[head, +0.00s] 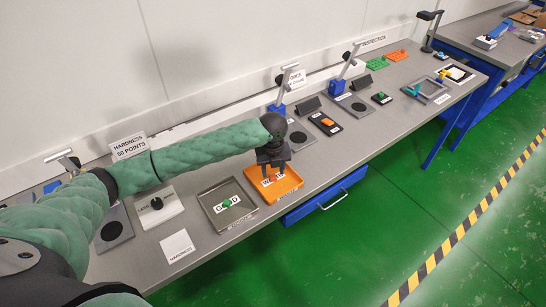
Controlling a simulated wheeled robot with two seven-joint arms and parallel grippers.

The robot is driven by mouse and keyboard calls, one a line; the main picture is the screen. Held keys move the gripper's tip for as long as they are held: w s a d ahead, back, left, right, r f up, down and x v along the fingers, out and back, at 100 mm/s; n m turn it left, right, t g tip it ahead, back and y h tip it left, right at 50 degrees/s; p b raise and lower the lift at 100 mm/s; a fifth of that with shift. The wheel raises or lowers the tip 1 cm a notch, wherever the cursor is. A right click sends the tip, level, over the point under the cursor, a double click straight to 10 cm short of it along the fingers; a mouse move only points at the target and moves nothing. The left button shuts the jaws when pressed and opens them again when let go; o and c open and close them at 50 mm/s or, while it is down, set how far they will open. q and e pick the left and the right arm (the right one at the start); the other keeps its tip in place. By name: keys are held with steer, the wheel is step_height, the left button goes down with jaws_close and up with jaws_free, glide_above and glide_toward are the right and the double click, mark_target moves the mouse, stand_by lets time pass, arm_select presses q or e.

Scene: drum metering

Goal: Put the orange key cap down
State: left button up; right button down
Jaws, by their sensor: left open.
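My left gripper (274,172) points down over the orange tray (291,183), its fingers apart and low over the tray's label. A small reddish-orange piece (272,180) shows between or just behind the fingertips; it looks like a key cap lying in the tray, but it is partly hidden. Whether the fingers touch it cannot be told. Another orange piece (327,122) sits on a small black stand farther back on the bench. My right gripper is not in view.
A grey metal tray (212,194) with a green piece (227,203) stands just left of the orange tray. A white hardness card (177,246) lies in front at left. Stands, black discs and coloured blocks fill the bench (345,160) farther right; its front strip is clear.

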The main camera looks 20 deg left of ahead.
mark_target(273, 176)
arm_select(q)
step_height(273, 176, up, 5)
steer(key=shift+w+f+b, duration=0.1)
steer(key=shift+b, duration=1)
steer(key=shift+r+b, duration=0.75)
steer(key=shift+r, duration=1.9)
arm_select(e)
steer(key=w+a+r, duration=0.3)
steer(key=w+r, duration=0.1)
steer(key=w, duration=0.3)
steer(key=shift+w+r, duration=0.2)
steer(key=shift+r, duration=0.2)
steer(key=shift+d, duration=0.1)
